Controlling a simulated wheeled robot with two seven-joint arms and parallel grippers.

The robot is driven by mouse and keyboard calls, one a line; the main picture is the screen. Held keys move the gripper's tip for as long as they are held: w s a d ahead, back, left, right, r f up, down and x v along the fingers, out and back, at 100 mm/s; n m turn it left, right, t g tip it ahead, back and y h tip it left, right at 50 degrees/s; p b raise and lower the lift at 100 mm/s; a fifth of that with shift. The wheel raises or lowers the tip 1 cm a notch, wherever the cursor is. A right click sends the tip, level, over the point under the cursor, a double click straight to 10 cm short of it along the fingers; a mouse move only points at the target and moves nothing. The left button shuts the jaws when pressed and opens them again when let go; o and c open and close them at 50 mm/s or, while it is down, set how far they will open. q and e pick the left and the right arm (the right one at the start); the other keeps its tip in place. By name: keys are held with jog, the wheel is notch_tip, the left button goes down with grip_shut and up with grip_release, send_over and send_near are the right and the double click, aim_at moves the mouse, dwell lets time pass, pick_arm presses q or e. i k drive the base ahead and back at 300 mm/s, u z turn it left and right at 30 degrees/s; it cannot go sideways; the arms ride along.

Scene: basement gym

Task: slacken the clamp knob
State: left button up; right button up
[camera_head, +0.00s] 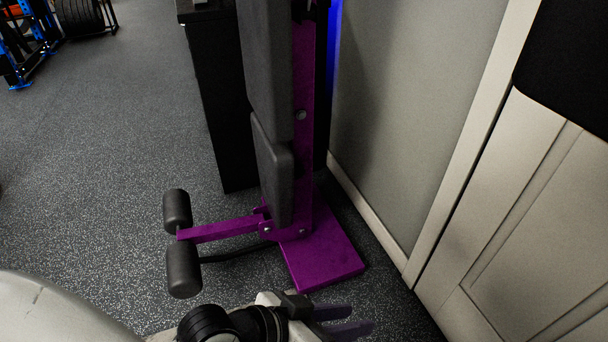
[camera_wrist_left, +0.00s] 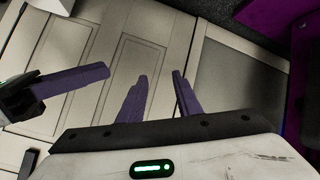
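A purple gym bench frame (camera_head: 304,170) stands upright beside the wall in the head view. Black pads (camera_head: 268,95) are fixed along its post. A small round grey fitting (camera_head: 301,115) sits on the post; I cannot tell whether it is the clamp knob. No other knob is clear. My left gripper (camera_head: 356,317) is low in the head view, nearer than the purple foot plate. In the left wrist view my left gripper (camera_wrist_left: 160,76) has its fingers apart with nothing between them. What looks like my right gripper (camera_wrist_left: 85,86) enters from the left there; its opening is unclear.
Two black foam rollers (camera_head: 180,240) stick out left from the frame, low down. A purple foot plate (camera_head: 325,258) rests on the speckled floor. A black cabinet (camera_head: 220,120) stands behind. Panelled walls (camera_head: 540,200) close off the right. Open floor (camera_head: 90,170) lies left.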

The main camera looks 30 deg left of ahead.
aim_at(299, 170)
jog(key=u, duration=1.5)
jog(key=i, duration=1.1)
jog(key=z, duration=0.5)
